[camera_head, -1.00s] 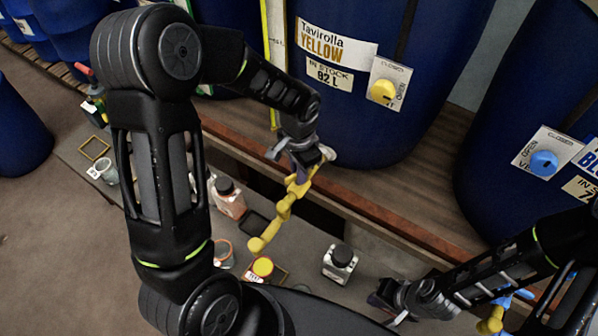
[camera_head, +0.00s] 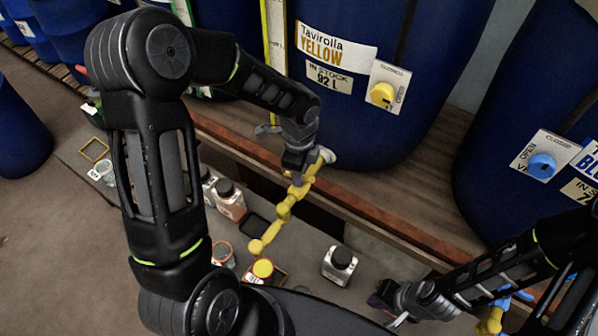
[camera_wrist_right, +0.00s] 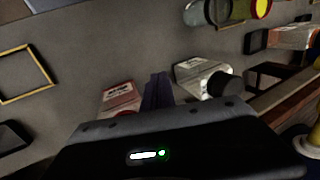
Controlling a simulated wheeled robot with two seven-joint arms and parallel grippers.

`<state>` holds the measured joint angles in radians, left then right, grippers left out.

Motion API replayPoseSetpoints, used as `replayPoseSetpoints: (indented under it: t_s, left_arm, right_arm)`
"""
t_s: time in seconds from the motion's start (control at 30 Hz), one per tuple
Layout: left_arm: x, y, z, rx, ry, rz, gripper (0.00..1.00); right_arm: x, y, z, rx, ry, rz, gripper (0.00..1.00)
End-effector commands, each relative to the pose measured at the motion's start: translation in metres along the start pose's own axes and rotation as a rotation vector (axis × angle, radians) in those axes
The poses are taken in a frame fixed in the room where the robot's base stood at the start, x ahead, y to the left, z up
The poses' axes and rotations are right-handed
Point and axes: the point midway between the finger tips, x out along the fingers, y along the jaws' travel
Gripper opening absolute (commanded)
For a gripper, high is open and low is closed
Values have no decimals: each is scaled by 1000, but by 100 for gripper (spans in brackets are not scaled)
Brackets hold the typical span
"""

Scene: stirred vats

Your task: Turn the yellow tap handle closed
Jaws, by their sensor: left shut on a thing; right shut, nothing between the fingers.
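The yellow tap (camera_head: 269,232) slants down from the foot of the blue Tavirolla Yellow vat (camera_head: 430,60). My left gripper (camera_head: 295,180) is shut on the handle at the tap's upper end, and its fingers hide most of the handle. A yellow knob (camera_head: 382,94) sits on a white plate marked CLOSED and OPEN on the vat's front. My right gripper (camera_head: 388,302) is at the lower right, apart from the tap. In the right wrist view its dark fingers (camera_wrist_right: 157,90) are together with nothing between them.
Bottles and jars stand on the low grey surface, among them a black-capped white bottle (camera_head: 339,264) and a yellow-topped jar (camera_head: 262,270). The wooden ledge (camera_head: 400,215) carries the vats. A blue knob (camera_head: 542,165) is on the right-hand vat.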

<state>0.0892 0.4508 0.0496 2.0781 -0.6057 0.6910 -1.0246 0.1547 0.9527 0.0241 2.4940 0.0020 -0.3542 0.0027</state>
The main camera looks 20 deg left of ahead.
Motion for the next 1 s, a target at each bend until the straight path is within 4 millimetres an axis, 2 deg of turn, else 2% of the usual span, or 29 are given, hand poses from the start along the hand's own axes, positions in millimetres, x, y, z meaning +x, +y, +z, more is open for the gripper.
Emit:
replayPoseSetpoints:
  t_s: [0.2, 0.4, 0.93, 0.97, 1.0]
  left_arm:
    - [-2, -1, 0, 150, 0, -2, 0]
    - [-1, -1, 0, 230, 0, -2, 0]
    - [-1, -1, 0, 259, 0, -2, 0]
    - [-1, -1, 0, 259, 0, -3, 15]
    - [-1, -1, 0, 259, 0, -2, 18]
  right_arm:
    - [-5, -2, 0, 1, -1, 2, 0]
    - [-6, -2, 1, 2, -2, 3, 0]
    - [-7, -2, 1, 2, -2, 3, 0]
    - [-7, -2, 1, 2, -2, 3, 0]
    - [-7, -2, 1, 2, -2, 3, 0]
